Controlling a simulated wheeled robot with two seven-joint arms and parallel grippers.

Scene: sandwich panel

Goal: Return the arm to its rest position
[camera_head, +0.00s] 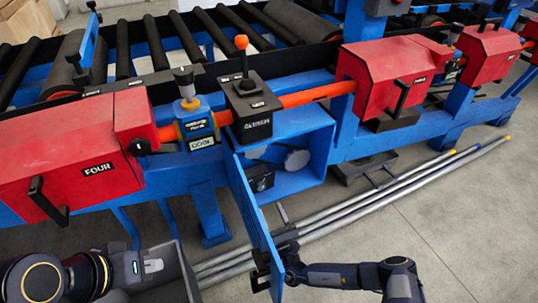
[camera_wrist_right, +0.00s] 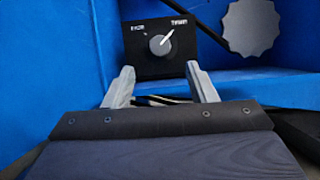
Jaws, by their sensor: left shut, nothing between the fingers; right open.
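My right arm (camera_head: 340,276) comes in from the lower right in the head view. My right gripper (camera_head: 283,214) is just right of the open blue door and in front of the blue box (camera_head: 310,165). In the right wrist view its two pale fingers (camera_wrist_right: 162,88) are apart with nothing held. They point at a black panel with a selector knob (camera_wrist_right: 160,44) inside the box. My left gripper (camera_head: 153,266) is at the lower left of the head view, shut and empty, below the red "FOUR" housing.
The blue door (camera_head: 250,210) stands open toward me, close to my right gripper. A grey scalloped wheel (camera_wrist_right: 250,27) is beside the panel. Long metal pipes (camera_head: 400,184) lie on the floor. Red housings (camera_head: 393,72) and rollers (camera_head: 155,43) line the back. Floor at right is clear.

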